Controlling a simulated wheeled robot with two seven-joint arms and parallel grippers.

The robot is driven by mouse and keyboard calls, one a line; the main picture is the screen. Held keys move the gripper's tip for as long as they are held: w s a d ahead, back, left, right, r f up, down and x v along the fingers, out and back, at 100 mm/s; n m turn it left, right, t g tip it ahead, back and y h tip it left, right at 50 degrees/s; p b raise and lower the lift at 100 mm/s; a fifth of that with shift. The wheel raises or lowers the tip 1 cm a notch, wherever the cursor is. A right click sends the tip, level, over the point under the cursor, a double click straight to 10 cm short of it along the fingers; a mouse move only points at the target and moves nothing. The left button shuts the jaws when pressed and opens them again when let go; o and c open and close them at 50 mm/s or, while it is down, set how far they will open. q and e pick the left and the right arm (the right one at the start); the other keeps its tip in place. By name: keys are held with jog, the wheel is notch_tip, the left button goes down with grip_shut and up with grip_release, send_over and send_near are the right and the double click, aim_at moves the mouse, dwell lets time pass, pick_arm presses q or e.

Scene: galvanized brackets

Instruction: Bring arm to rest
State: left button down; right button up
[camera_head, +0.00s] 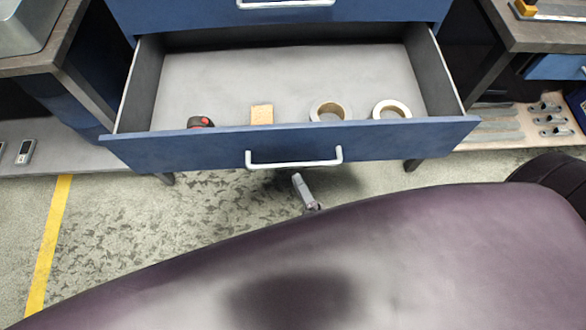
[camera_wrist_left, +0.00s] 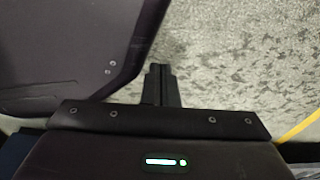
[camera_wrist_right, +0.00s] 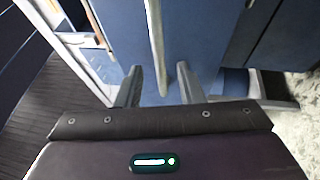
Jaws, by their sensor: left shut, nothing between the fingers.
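My right gripper (camera_head: 303,188) shows in the head view just below the handle of the open blue drawer. In the right wrist view its two fingers (camera_wrist_right: 160,84) stand apart, so it is open. A pale bar (camera_wrist_right: 154,40), probably a drawer handle, shows beyond and between the fingers; I cannot tell how far away it is. My left gripper (camera_wrist_left: 161,82) is shut and empty in the left wrist view, over the speckled floor and beside a dark panel. It does not show in the head view.
The open drawer (camera_head: 290,142) holds a black-and-red item (camera_head: 200,122), a tan block (camera_head: 262,115) and two tape rolls (camera_head: 327,110) (camera_head: 391,109). Benches stand left (camera_head: 45,65) and right (camera_head: 540,38). Several metal brackets lie on the right lower shelf (camera_head: 553,119). A yellow line (camera_head: 48,245) crosses the floor.

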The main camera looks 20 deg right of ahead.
pick_arm(q)
jog(key=shift+w+r, duration=0.1)
jog(key=shift+w, duration=0.2)
pick_arm(e)
jog(key=shift+v, duration=0.85)
